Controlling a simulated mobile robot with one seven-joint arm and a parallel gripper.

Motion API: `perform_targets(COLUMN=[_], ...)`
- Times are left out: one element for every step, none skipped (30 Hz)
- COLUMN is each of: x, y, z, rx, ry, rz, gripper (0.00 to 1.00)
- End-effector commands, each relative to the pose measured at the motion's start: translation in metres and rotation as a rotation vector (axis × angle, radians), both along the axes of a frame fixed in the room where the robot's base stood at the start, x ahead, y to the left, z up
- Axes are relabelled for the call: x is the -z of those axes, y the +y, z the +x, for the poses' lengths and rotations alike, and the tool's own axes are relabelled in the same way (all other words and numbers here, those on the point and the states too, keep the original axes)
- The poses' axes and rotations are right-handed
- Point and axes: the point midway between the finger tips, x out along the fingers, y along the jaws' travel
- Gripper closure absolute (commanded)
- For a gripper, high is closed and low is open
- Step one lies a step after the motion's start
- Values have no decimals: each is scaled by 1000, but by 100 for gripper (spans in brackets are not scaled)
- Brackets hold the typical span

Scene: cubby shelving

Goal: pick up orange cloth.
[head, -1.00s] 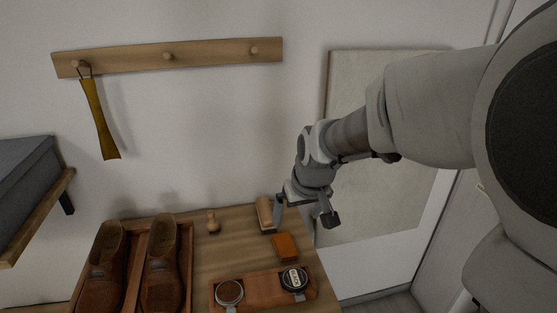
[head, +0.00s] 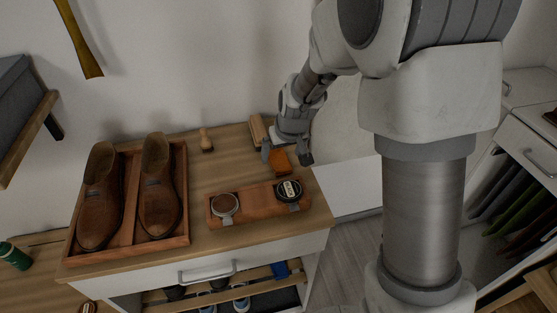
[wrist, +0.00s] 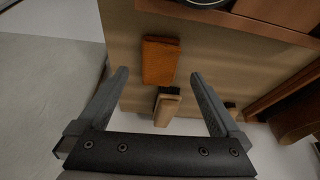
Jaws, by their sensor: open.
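The orange cloth (head: 279,163) is a small folded orange block lying on the wooden cabinet top, near its right edge. It also shows in the wrist view (wrist: 160,62), beyond my fingertips and roughly between their lines. My gripper (head: 287,157) is open and empty, at the cloth in the head view. Its fingers (wrist: 158,76) show spread apart in the wrist view, with the cloth not held. Whether a finger touches the cloth cannot be told.
A wooden brush (head: 258,130) lies behind the cloth. A wooden tray (head: 255,205) with two round tins is in front. Brown shoes (head: 159,190) stand in a wooden tray at left. A small wooden knobbed tool (head: 206,141) stands at the back.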

Motion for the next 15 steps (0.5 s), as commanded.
perform_targets(x=[12,17,22,25,28,31,33,34,35,35,35,35,35,35,35], y=[1,1,1,2,2,3,3,3,3,3,3,3,3,3,3], z=[2,3,5,7,8,10,11,11,12,12,12,12,12,12,12], rx=[0,0,1,0,0,0,0,0,0,0,0,0,0,0,0], ry=[4,4,4,2,1,2,2,1,1,1,0,0,0,0,0], rz=[-1,0,-1,-1,0,-1,-1,0,0,0,0,0,0,0,0], gripper=[0,0,0,0,0,0,0,0,0,0,0,0,0,0,0])
